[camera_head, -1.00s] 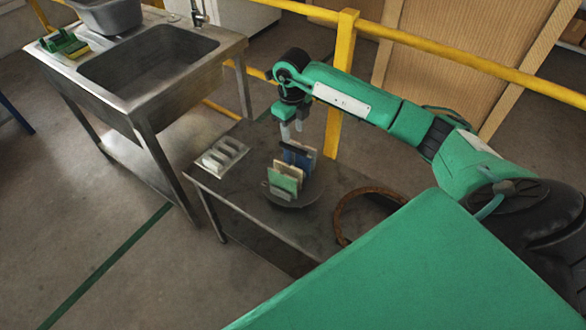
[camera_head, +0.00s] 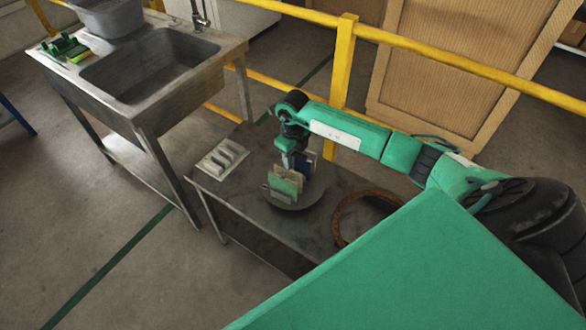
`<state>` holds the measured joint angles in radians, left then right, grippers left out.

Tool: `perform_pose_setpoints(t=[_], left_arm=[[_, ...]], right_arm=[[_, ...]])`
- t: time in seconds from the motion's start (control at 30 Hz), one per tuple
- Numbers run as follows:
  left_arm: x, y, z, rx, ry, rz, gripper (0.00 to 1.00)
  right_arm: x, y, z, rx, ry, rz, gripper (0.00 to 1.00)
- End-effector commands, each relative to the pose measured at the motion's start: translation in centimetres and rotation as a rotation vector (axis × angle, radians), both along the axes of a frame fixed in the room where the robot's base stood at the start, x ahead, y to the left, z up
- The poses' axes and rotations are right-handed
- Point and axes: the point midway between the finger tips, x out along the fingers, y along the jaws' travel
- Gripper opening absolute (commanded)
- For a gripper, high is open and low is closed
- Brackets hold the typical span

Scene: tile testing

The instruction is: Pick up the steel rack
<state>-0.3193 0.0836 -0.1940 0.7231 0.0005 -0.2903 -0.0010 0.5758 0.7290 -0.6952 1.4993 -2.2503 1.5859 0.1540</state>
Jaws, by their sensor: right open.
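The steel rack (camera_head: 277,196) stands on a dark round plate (camera_head: 305,200) on the low metal table. It holds several upright tiles: a green tile (camera_head: 285,184) in front, a beige one (camera_head: 289,173) behind it and a dark blue one (camera_head: 304,161) at the back. The tiles hide most of the rack. My right gripper (camera_head: 288,163) is open and points down at the back left of the tiles. Its fingertips are close to the rack; whether they touch it or straddle part of it, I cannot tell. My left gripper is out of view.
A light tray with slots (camera_head: 221,157) lies on the table to the left. A rusty brown ring (camera_head: 340,222) lies on the right. A steel sink (camera_head: 150,70) stands at the back left. Yellow railings (camera_head: 343,85) run behind the table.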

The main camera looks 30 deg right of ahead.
Motion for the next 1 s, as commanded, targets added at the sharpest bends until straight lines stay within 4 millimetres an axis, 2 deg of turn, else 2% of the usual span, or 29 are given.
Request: perform_pose_setpoints(t=[0.03,0.2,0.23,0.63,1.0], left_arm=[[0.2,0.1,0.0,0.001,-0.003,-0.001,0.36],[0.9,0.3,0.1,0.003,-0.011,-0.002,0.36],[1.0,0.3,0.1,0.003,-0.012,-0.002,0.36],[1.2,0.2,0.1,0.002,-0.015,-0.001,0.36],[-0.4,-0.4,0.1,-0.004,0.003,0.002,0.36]], right_arm=[[0.0,0.0,0.0,0.000,0.000,0.000,0.35],[0.0,0.0,0.0,0.000,0.000,0.000,0.02],[0.0,0.0,0.0,0.000,0.000,0.000,0.00],[0.0,0.0,0.0,0.000,0.000,-0.001,0.00],[0.0,0.0,0.0,0.000,0.000,-0.001,0.00]])
